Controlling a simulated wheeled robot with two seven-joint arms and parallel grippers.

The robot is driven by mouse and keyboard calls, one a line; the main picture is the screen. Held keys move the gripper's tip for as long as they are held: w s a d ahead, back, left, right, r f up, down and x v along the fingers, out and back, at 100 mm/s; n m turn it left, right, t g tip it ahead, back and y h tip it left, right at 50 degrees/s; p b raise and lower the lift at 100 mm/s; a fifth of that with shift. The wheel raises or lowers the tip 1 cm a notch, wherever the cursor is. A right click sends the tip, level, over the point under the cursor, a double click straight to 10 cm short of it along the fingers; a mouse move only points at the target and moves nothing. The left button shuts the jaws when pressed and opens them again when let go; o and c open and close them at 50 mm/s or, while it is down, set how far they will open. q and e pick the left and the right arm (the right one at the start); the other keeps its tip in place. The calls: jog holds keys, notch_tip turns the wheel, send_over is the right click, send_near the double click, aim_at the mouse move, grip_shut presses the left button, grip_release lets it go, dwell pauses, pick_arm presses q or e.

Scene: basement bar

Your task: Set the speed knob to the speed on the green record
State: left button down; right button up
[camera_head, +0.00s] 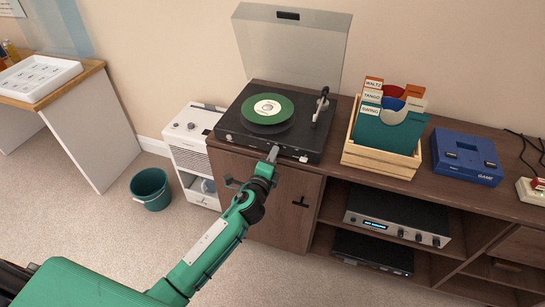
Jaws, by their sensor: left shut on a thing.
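The green record (267,108) with a pale label lies on the black turntable (240,135), whose clear lid stands open. The print on the label is too small to read. My left gripper (273,154) reaches the front edge of the turntable, left of its front right corner. Its fingers are shut at the turntable's front, where the speed knob seems to be. The fingers hide the knob, so its setting does not show. The tonearm (321,103) is at the turntable's right side, off the record. My right gripper is not in view.
A wooden crate of record sleeves (381,157) and a blue game case (466,157) stand on the brown cabinet (290,190) to the right. A silver amplifier (397,215) is on a shelf below. A green bucket (150,188) stands on the floor at left.

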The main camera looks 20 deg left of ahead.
pick_arm(q)
jog(key=c, duration=1.2)
grip_release()
jog(key=shift+c, duration=0.2)
jog(key=s+b, duration=0.1)
jog(key=s, duration=1.3)
jog(key=shift+a, duration=0.2)
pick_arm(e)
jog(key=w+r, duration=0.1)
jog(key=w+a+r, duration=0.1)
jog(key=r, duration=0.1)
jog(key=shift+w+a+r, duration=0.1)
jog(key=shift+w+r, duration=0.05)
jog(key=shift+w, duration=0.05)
pick_arm(q)
jog(key=shift+w, duration=0.1)
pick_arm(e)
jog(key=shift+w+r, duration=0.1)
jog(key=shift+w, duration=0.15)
